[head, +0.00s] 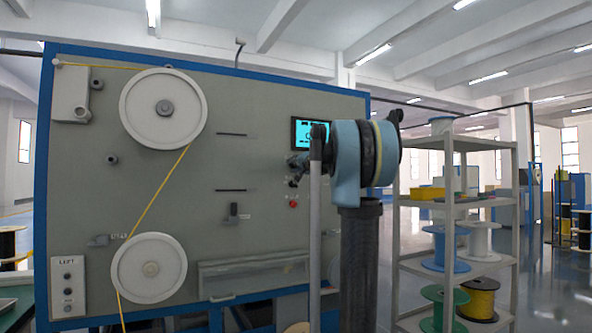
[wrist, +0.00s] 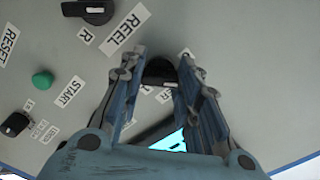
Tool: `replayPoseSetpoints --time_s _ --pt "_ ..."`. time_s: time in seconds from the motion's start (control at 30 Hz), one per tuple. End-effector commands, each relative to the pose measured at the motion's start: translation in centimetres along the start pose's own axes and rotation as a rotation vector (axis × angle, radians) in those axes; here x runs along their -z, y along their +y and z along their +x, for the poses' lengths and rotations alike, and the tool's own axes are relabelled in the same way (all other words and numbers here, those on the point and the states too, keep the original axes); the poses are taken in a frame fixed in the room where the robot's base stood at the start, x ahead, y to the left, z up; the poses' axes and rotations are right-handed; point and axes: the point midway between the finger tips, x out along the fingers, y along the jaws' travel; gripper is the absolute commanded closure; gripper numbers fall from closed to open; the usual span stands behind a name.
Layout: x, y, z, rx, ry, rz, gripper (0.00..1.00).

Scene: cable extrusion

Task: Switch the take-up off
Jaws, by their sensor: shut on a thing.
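In the wrist view a black rotary knob (wrist: 160,72) on the grey panel sits between the fingertips of my gripper (wrist: 164,64). The fingers are shut on this knob from both sides. The labels beside it are partly hidden by the fingers, so I cannot read its full name or setting. In the head view my gripper (head: 297,168) is at the grey machine panel (head: 250,100), just below the lit cyan screen (head: 312,132). My arm hides part of that area, and the knob cannot be made out there.
Another black knob (wrist: 95,10) near the REEL label, a green button (wrist: 42,80) near START and a black switch (wrist: 15,124) are on the panel. A red button (head: 293,203) is below my gripper. A shelf of spools (head: 455,230) stands right of my arm.

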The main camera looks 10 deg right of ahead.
Motion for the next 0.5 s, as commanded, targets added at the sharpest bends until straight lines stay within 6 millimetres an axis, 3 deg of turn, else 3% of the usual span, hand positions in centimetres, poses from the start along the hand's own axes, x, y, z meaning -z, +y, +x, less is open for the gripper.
replayPoseSetpoints --time_s 0.5 --pt "-0.17 0.35 -0.22 -0.004 -0.001 -0.198 0.93"
